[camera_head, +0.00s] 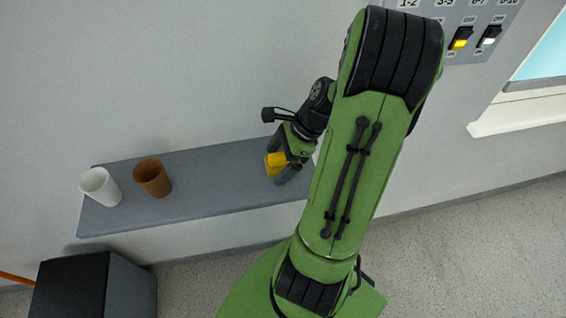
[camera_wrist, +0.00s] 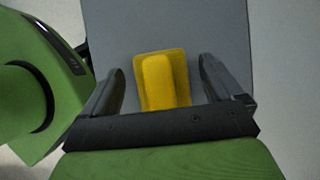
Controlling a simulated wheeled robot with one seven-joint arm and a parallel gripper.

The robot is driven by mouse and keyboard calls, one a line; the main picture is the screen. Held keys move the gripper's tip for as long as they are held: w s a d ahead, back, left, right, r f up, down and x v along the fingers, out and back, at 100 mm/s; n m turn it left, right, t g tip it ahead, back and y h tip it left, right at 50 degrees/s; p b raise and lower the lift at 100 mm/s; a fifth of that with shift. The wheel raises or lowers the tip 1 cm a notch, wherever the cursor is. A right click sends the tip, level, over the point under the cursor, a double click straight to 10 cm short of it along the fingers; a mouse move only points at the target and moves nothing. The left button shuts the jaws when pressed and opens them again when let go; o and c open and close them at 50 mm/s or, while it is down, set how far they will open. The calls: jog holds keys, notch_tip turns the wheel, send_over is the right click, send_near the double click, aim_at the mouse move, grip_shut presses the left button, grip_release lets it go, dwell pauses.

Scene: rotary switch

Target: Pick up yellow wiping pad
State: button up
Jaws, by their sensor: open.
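The yellow wiping pad (camera_head: 275,163) lies on the grey shelf (camera_head: 222,185), near its right end. In the wrist view the pad (camera_wrist: 165,80) shows a flat base with a raised block along it. My gripper (camera_head: 284,172) is at the pad in the head view and partly covers it. In the wrist view my gripper (camera_wrist: 160,78) is open, with one dark finger on each side of the pad. A gap shows between each finger and the pad. The near end of the pad is hidden behind the gripper's dark bar.
A white cup (camera_head: 101,187) and a brown cup (camera_head: 152,178) stand on the shelf's left part. Bare shelf lies between the brown cup and the pad. A switch panel (camera_head: 475,35) is on the wall at upper right. A dark box (camera_head: 95,285) stands below left.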

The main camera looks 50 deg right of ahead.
aim_at(279, 155)
jog(key=c, duration=1.1)
notch_tip(279, 155, up, 10)
jog(key=p, duration=0.4)
jog(key=shift+r, duration=0.1)
jog(key=shift+c, duration=0.2)
